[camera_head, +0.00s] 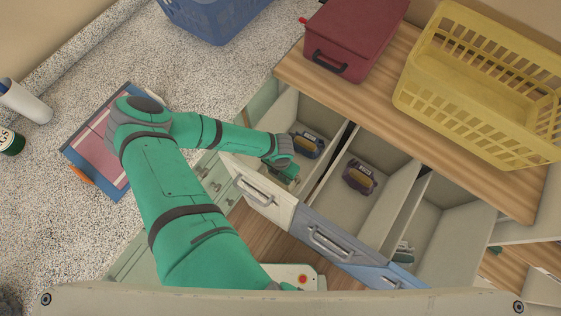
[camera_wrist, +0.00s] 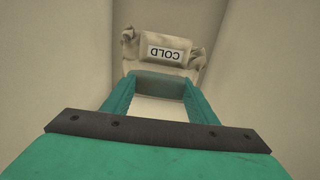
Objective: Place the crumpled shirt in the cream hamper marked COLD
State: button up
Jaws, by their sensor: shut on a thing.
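In the wrist view a cream, crumpled cloth-like bundle (camera_wrist: 135,44) bears a white label reading COLD, upside down. It lies at the tips of my gripper (camera_wrist: 160,82), whose teal fingers are apart and shut on it. In the head view my gripper (camera_head: 287,172) is down inside the cream-fronted open drawer (camera_head: 252,181), just behind its front panel. The bundle is hidden there by my gripper. Pale walls rise on both sides of my gripper in the wrist view. I read no COLD mark on any container in the head view.
A dark blue labelled item (camera_head: 306,144) lies farther back in the same drawer. A purple item (camera_head: 359,177) lies in the neighbouring blue-fronted drawer (camera_head: 335,240). A red box (camera_head: 352,40) and a yellow basket (camera_head: 478,85) stand on the wooden top. A blue basket (camera_head: 212,20) is at the back.

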jog(key=shift+w+f, duration=0.15)
jog(key=shift+f, duration=0.6)
jog(key=shift+f, duration=0.35)
jog(key=shift+w+f, duration=0.1)
jog(key=shift+f, duration=0.15)
jog(key=o, duration=1.6)
jog(key=shift+o, duration=0.4)
jog(key=shift+d, duration=0.1)
jog(key=shift+a, duration=0.2)
jog(key=shift+a+r, duration=0.1)
jog(key=shift+r, duration=0.2)
notch_tip(320, 180, up, 13)
jog(key=shift+s+d+f, duration=0.15)
jog(key=shift+s+d, duration=0.05)
